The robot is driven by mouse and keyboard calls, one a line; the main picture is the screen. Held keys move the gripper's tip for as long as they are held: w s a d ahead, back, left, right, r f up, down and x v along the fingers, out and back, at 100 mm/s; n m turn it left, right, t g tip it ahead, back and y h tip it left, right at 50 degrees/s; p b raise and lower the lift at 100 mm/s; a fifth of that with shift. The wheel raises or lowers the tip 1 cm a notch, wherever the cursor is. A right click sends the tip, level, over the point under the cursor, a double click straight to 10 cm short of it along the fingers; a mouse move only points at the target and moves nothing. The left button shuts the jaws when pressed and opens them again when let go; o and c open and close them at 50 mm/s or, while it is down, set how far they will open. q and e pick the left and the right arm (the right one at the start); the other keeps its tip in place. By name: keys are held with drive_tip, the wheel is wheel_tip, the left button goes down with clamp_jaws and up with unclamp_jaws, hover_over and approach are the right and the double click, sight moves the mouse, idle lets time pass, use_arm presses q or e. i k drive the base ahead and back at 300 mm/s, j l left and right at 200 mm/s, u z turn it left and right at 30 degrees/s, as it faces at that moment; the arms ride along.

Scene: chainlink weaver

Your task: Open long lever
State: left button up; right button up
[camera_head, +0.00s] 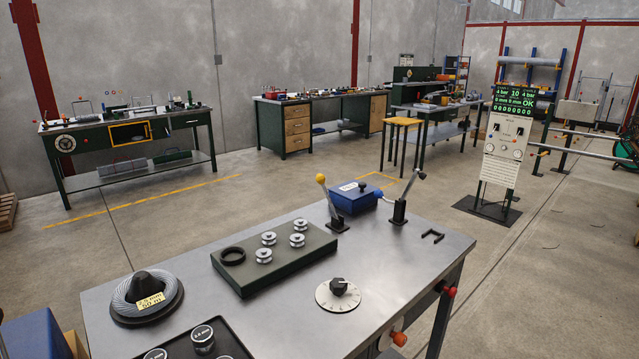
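Two levers stand at the back edge of the steel-topped table (290,330) in front of me. One lever (330,203) has a yellow ball knob and a dark base, and leans to the left. The other lever (409,188) has a grey knob and a black block base, and leans to the right. I cannot tell for sure which one is the long lever. Neither of my grippers is in view, and nothing touches either lever.
A blue box (353,199) sits between the levers. A green block with metal spools (275,262), a dial (338,294), a wire coil (147,298) and a black tray (205,345) occupy the tabletop. A control panel (507,150) stands beyond the right side.

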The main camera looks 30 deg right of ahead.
sight(321, 178)
drive_tip(key=l+u, duration=0.15)
drive_tip(key=l, duration=0.45)
drive_tip(key=k+l+u, duration=0.15)
drive_tip(key=l, duration=0.45)
drive_tip(key=l+u, duration=0.1)
drive_tip(key=l, duration=0.55)
drive_tip(key=l+u, duration=0.2)
drive_tip(key=l, duration=0.35)
drive_tip(key=l+u, duration=0.2)
drive_tip(key=l, duration=0.35)
drive_tip(key=k+l+u, duration=0.2)
drive_tip(key=l, duration=0.3)
drive_tip(key=l+u, duration=0.2)
drive_tip(key=l, duration=0.35)
